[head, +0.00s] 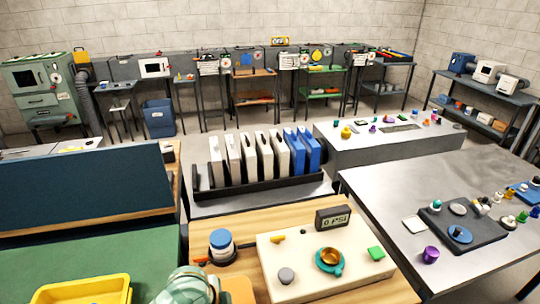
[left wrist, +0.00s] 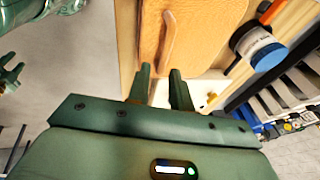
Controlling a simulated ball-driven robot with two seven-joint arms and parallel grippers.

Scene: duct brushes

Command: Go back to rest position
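My left gripper (left wrist: 159,82) shows in the left wrist view with its two green fingers apart and nothing between them. It is over the edge of a wooden bench, beside an orange-brown board with a handle (left wrist: 195,35). In the head view, pale green parts of my left arm show at the bottom edge, left of that board; the fingertips are hard to make out there. Green parts of my own body show at the left of the left wrist view.
The bench holds a blue-lidded jar (head: 221,242), a cream panel (head: 300,285) with a teal-and-amber fitting and a PSI display (head: 333,218). A yellow tray (head: 85,291) lies on a green surface at left. A rack (head: 265,187) of white and blue binders stands behind. A grey table (head: 400,190) is right.

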